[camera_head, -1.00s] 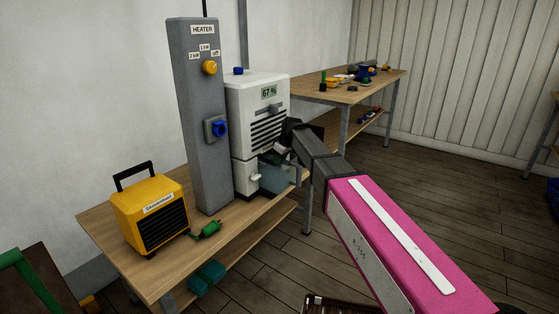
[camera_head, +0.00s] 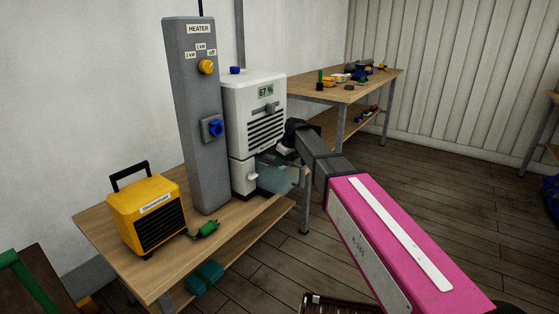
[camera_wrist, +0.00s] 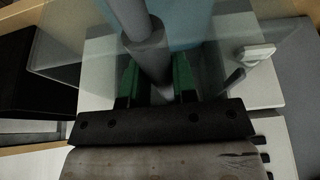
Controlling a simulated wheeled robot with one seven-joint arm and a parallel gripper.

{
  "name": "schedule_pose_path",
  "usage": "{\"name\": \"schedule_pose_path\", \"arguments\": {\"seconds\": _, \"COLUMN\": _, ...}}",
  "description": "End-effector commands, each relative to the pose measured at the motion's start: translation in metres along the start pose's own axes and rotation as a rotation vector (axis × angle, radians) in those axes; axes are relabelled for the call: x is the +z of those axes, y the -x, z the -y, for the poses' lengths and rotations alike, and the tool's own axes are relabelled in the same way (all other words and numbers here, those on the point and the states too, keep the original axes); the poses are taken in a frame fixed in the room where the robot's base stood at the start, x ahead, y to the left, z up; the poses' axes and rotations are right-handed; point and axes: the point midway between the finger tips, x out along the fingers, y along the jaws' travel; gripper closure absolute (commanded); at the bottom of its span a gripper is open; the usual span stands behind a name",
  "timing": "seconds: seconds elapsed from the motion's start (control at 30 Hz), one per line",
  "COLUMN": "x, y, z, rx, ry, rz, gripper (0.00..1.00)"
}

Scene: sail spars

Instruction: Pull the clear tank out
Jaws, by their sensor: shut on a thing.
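The clear tank (camera_head: 275,180) juts out of the front of the white dehumidifier (camera_head: 257,108), low on its body, and holds bluish water. In the wrist view the tank's clear wall (camera_wrist: 65,55) spreads around a grey upright bar, the tank's handle (camera_wrist: 150,50). My gripper (camera_head: 284,154) is at the tank's front. In the wrist view the green-padded fingers of my gripper (camera_wrist: 156,80) stand on either side of the bar, shut on it. My arm hides part of the tank's front in the head view.
The grey heater column (camera_head: 197,115) stands left of the dehumidifier, with a yellow heater (camera_head: 148,210) and a green plug (camera_head: 203,229) on the wooden bench (camera_head: 120,262). A second bench (camera_head: 345,92) with tools stands behind. Open floor (camera_head: 410,180) lies to the right.

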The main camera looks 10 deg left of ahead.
Motion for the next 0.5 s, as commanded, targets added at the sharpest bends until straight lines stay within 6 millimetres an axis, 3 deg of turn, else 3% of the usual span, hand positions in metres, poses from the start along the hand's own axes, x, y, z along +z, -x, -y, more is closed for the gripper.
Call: {"name": "schedule_pose_path", "arguments": {"seconds": 0.5, "x": 0.022, "y": 0.009, "z": 0.001, "rx": 0.000, "ry": 0.000, "rz": -0.002, "gripper": 1.00}}
